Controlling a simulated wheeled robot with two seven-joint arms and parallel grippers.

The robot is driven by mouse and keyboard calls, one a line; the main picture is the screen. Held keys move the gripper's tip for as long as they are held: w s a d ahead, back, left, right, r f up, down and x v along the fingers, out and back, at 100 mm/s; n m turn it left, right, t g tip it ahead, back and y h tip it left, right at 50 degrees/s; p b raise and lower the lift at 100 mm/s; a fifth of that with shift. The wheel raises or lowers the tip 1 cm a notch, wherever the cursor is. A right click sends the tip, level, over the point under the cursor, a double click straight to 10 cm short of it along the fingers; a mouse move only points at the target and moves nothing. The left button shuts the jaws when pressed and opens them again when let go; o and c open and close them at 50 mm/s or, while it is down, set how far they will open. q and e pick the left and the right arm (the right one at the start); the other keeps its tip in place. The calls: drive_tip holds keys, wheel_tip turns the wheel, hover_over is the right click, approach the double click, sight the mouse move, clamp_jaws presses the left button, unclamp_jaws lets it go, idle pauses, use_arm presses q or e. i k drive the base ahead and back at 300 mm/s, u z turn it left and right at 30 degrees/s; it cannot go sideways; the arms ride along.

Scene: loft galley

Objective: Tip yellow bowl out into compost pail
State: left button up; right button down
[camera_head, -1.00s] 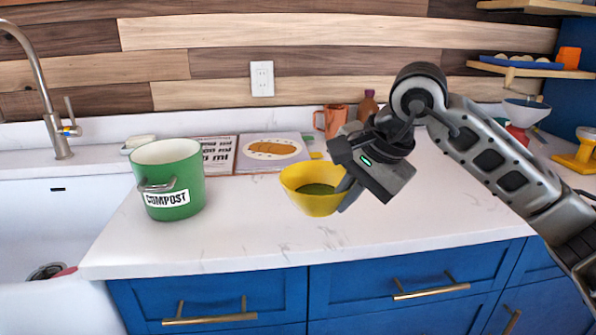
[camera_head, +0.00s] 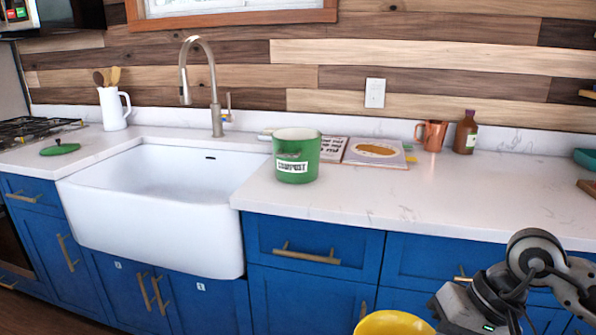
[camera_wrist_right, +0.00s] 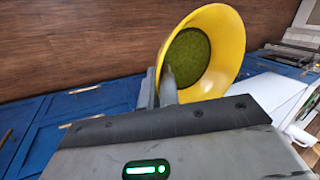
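The green compost pail (camera_head: 297,155), with a white COMPOST label, stands upright on the white counter just right of the sink. The yellow bowl (camera_head: 393,323) shows only partly at the bottom edge of the head view, off the counter and in front of the blue drawers. In the wrist view the bowl (camera_wrist_right: 229,62) holds a green, grainy content (camera_wrist_right: 188,62). My right gripper (camera_wrist_right: 168,88) is shut on the bowl's wall, one finger inside and one outside. In the head view its fingertips are hidden. My left gripper is not in view.
The sink (camera_head: 165,195) with a tall faucet (camera_head: 213,90) is left of the pail. The counter's front right is clear. Brown wood floor (camera_wrist_right: 80,35) lies below the bowl.

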sight(297, 151)
drive_tip(key=k, duration=0.15)
drive_tip(key=z, duration=1)
drive_tip(key=i, duration=0.8)
drive_tip(key=u, duration=1.65)
